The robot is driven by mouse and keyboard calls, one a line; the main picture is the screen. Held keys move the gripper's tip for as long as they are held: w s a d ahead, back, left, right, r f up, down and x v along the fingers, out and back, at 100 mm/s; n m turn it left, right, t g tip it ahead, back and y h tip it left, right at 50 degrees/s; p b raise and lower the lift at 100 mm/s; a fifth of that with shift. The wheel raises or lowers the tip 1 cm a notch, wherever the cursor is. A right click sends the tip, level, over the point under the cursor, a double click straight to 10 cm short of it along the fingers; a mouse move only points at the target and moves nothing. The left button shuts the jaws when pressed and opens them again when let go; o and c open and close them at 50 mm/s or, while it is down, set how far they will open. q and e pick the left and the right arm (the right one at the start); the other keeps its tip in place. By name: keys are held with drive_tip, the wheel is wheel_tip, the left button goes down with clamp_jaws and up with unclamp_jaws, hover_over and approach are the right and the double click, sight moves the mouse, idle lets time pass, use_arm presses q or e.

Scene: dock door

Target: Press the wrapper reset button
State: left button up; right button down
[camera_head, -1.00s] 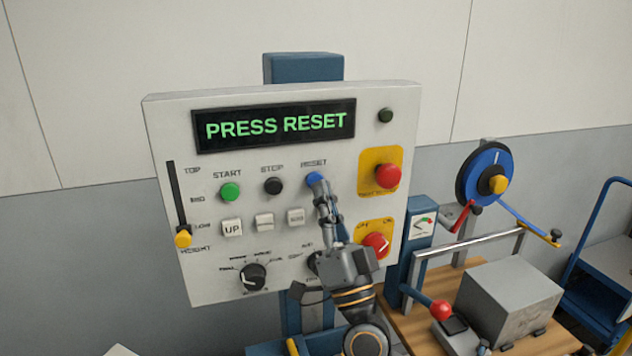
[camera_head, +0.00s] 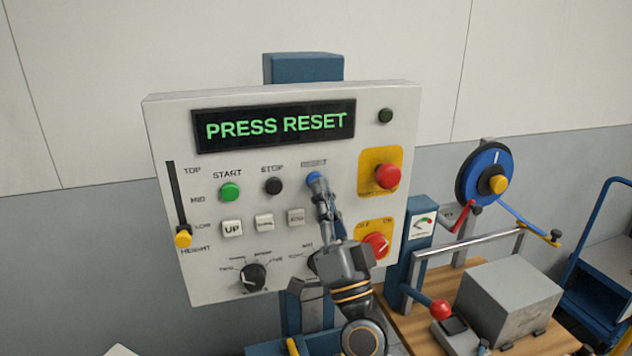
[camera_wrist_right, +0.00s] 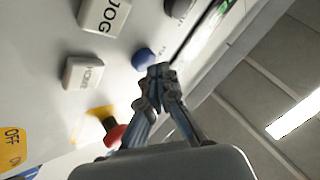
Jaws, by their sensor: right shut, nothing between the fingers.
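The blue reset button (camera_head: 314,177) sits on the grey control panel (camera_head: 170,130) under the RESET label, right of the black stop button (camera_head: 273,186) and green start button (camera_head: 230,192). The panel's display (camera_head: 275,124) reads PRESS RESET in green. My right gripper (camera_head: 320,188) is shut and empty, its fingertips at the lower edge of the blue button. In the right wrist view the closed fingertips (camera_wrist_right: 158,72) overlap the edge of the blue button (camera_wrist_right: 143,59). I cannot tell whether they touch it. My left gripper is out of view.
Red buttons on yellow plates, an upper one (camera_head: 387,176) and a lower red switch (camera_head: 376,245), are right of my right arm. White keys (camera_head: 232,228) and a black knob (camera_head: 253,277) lie below. A bench with a grey box (camera_head: 508,300) stands at the right.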

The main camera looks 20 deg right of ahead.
drive_tip(key=shift+w, duration=0.5)
idle(0.4)
drive_tip(key=shift+s, duration=0.15)
drive_tip(key=shift+s+p, duration=0.3)
drive_tip(key=shift+s, duration=0.45)
drive_tip(key=shift+s, duration=0.1)
drive_tip(key=shift+s+p, duration=0.7)
drive_tip(key=shift+s, duration=1.7)
